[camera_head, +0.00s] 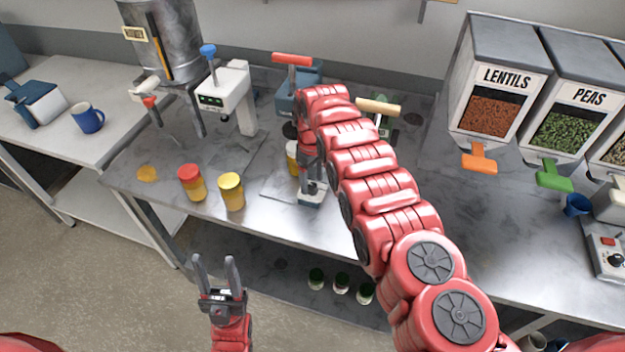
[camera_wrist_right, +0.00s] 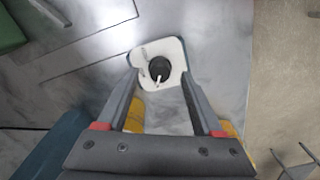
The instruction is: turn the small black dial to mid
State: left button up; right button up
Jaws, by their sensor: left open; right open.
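In the right wrist view, the small black dial (camera_wrist_right: 158,70) sits on a white plate (camera_wrist_right: 146,52) with dark marks too small to read. A white pointer on the dial points toward the bottom of that view. My right gripper (camera_wrist_right: 160,76) is open, its fingertips on either side of the dial; I cannot tell whether they touch it. In the head view, my right gripper (camera_head: 310,178) points down over the small pale-topped box (camera_head: 311,199), and the dial is mostly hidden there. My left gripper (camera_head: 217,262) is open and empty, in front of the table.
Yellow jars with red (camera_head: 190,183) and yellow lids (camera_head: 231,192) stand left of my right gripper. A white dispenser (camera_head: 228,98) and a red-handled press (camera_head: 293,60) stand behind. Lentil (camera_head: 490,115) and pea bins (camera_head: 563,132) are at right, with another control box (camera_head: 608,250) below.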

jog(key=shift+f, duration=0.6)
grip_shut()
